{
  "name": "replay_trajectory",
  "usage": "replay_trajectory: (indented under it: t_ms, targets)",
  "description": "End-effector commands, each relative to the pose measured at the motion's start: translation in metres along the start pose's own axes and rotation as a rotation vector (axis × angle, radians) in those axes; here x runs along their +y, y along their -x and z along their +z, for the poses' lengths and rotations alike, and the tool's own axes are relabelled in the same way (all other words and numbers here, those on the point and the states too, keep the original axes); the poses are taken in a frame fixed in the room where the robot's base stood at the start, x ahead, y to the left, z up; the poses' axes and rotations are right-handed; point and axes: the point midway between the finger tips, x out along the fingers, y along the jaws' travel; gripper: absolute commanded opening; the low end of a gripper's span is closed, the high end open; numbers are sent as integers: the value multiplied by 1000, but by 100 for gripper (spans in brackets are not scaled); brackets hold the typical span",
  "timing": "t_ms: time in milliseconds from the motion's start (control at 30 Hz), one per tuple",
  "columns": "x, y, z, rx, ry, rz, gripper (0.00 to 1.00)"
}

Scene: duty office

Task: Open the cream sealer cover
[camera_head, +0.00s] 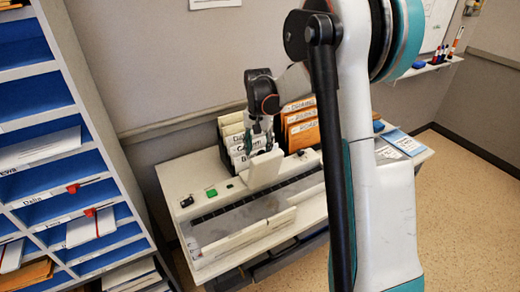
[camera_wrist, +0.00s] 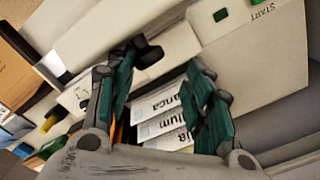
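The cream sealer (camera_head: 205,182) is a long, low machine on a table, with a dark slot along its top, a green button (camera_head: 211,193) and a black switch (camera_head: 186,202). A raised cream block (camera_head: 265,172) stands over the slot; I cannot tell whether it belongs to the cover. My gripper (camera_head: 263,146) points down just above this block. In the wrist view my gripper (camera_wrist: 173,58) has its fingers apart, with a cream surface (camera_wrist: 180,44) beyond the gap. A green button (camera_wrist: 220,15) lies near the START label. Contact is unclear.
Labelled white folders (camera_head: 236,140) and orange folders (camera_head: 302,128) stand behind the sealer, close to my gripper; white folders (camera_wrist: 165,118) also show between my fingers. A blue-lined shelf unit (camera_head: 60,150) stands at left. The floor (camera_head: 475,200) at right is clear.

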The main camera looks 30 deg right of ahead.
Motion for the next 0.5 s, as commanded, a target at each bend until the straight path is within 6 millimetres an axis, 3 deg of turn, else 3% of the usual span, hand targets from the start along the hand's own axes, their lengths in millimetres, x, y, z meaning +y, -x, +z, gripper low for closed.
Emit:
replay_trajectory:
  t_ms: [500]
  targets:
    - [-24, 11, -22, -1, 2, -1, 44]
